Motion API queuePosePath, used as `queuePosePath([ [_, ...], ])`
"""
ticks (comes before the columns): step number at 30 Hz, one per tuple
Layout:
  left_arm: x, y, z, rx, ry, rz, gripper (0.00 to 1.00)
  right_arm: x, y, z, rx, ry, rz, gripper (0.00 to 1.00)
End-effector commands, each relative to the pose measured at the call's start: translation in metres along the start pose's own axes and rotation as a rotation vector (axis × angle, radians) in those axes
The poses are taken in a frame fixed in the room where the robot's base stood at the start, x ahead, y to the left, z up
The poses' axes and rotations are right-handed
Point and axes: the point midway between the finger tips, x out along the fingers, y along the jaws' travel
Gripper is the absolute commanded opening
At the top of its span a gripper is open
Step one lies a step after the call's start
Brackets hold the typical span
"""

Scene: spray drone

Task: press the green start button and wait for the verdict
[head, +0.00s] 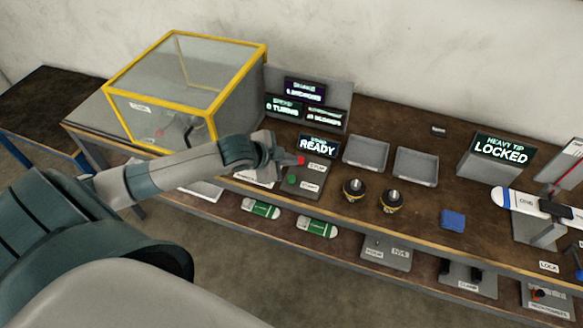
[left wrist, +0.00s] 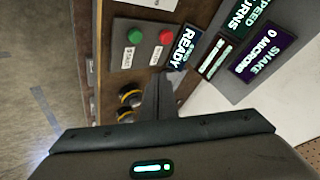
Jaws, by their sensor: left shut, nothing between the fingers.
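The green start button (head: 292,180) sits on a dark grey control box (head: 310,191) near the front edge of the bench. The red stop button (head: 300,160) is just behind it. In the left wrist view the green button (left wrist: 135,36) and the red button (left wrist: 165,37) both show uncovered. My left gripper (head: 288,160) is shut and empty, beside the red button in the head view. Its fingers (left wrist: 158,90) also show in the left wrist view, apart from the green button. A display (head: 318,147) behind the box reads READY. My right gripper is not in view.
A yellow-framed clear enclosure (head: 190,85) stands at the left. Several readout screens (head: 305,92) stand behind the box. Two empty grey trays (head: 366,153), two black-and-yellow motor-like parts (head: 353,190) and a blue block (head: 452,220) lie to the right. A screen (head: 500,148) reads HEAVY TIP LOCKED.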

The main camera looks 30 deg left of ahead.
Motion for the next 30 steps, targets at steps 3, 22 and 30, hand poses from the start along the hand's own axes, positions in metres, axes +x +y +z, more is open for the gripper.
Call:
queuePosePath([
  [3,-0.001,-0.018,0.001,0.020,0.005,-0.015,0.00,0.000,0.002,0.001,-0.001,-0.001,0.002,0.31],
  [22,0.003,-0.020,0.004,0.024,0.007,-0.018,0.00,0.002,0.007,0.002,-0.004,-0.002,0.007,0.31],
  [30,0.019,-0.008,0.016,0.024,0.007,-0.017,0.00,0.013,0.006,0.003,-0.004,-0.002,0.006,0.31],
])
